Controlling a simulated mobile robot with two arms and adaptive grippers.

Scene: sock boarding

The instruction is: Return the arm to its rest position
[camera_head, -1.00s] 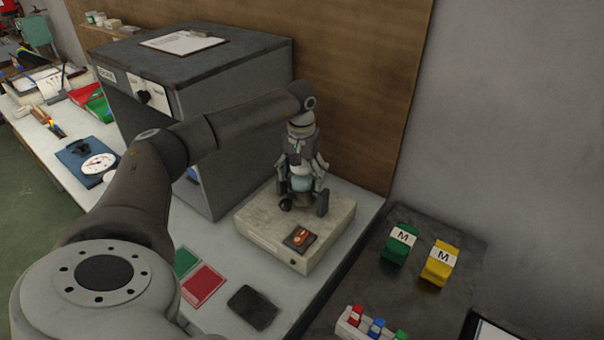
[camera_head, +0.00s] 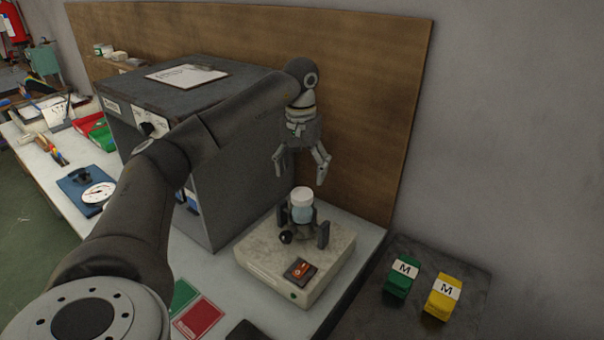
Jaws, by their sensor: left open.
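My left arm reaches in from the left, and its gripper (camera_head: 300,178) hangs pointing down with its fingers spread and empty. It is above a small jar (camera_head: 302,205) with a white lid and pale blue body, apart from it. The jar stands upright in a dark holder (camera_head: 322,236) on top of a pale box-shaped device (camera_head: 262,262) with an orange-lit switch (camera_head: 299,270). My right gripper is not in view.
A large dark grey cabinet (camera_head: 235,140) with a clipboard (camera_head: 187,75) on top stands left of the gripper. A wooden board (camera_head: 375,110) rises behind. Green (camera_head: 401,275) and yellow (camera_head: 442,297) blocks marked M sit on a dark surface at right. Red and green cards (camera_head: 198,318) lie in front.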

